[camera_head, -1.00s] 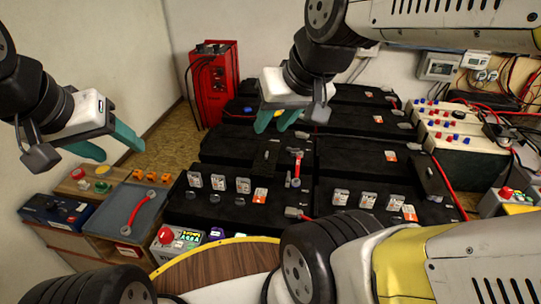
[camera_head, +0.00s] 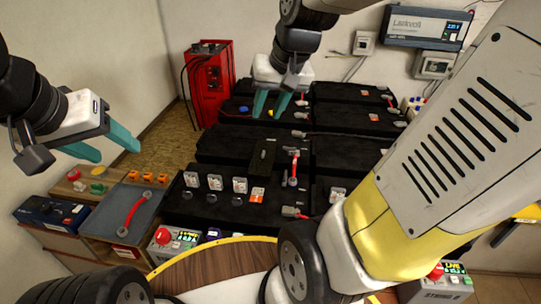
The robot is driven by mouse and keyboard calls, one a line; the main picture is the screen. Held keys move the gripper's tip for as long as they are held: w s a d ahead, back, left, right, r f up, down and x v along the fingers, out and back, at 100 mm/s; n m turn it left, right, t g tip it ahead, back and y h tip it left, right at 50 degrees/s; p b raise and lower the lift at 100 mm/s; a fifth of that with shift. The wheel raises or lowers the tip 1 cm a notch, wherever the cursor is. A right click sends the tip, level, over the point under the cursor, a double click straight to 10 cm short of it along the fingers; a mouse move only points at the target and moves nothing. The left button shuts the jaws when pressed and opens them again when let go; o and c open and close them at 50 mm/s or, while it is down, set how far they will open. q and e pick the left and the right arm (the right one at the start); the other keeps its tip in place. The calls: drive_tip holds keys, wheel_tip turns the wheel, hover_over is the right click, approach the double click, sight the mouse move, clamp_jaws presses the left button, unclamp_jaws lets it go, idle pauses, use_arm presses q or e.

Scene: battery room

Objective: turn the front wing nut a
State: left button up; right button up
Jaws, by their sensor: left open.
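I cannot make out for certain which small fitting is the front wing nut a. Several small dark round caps (camera_head: 211,198) sit on the front black battery block (camera_head: 225,215), below white tags. A small blue fitting (camera_head: 243,109) and a yellow one show on the far left block near my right gripper (camera_head: 270,106). That gripper points down over this block with its teal fingers apart. The yellow fitting shows between the fingertips; contact cannot be told. My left gripper (camera_head: 112,149) is open and empty, above the floor and side bench at the left.
A red cabinet (camera_head: 209,82) stands at the back left. A red-and-grey link (camera_head: 293,167) stands on the middle blocks. My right arm hides much of the right side.

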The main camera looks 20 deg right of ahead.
drive_tip(key=w+d+f+m+g, duration=0.2)
drive_tip(key=w+d+f, duration=0.2)
drive_tip(key=w+f, duration=0.4)
drive_tip(key=m+g+h, duration=0.2)
drive_tip(key=g, duration=0.1)
hover_over(285, 175)
wheel_tip(285, 175, down, 21)
drive_tip(key=shift+w+d+f, duration=0.1)
drive_tip(key=shift+f, duration=0.05)
wheel_tip(285, 175, down, 8)
drive_tip(key=shift+r, duration=0.1)
clamp_jaws()
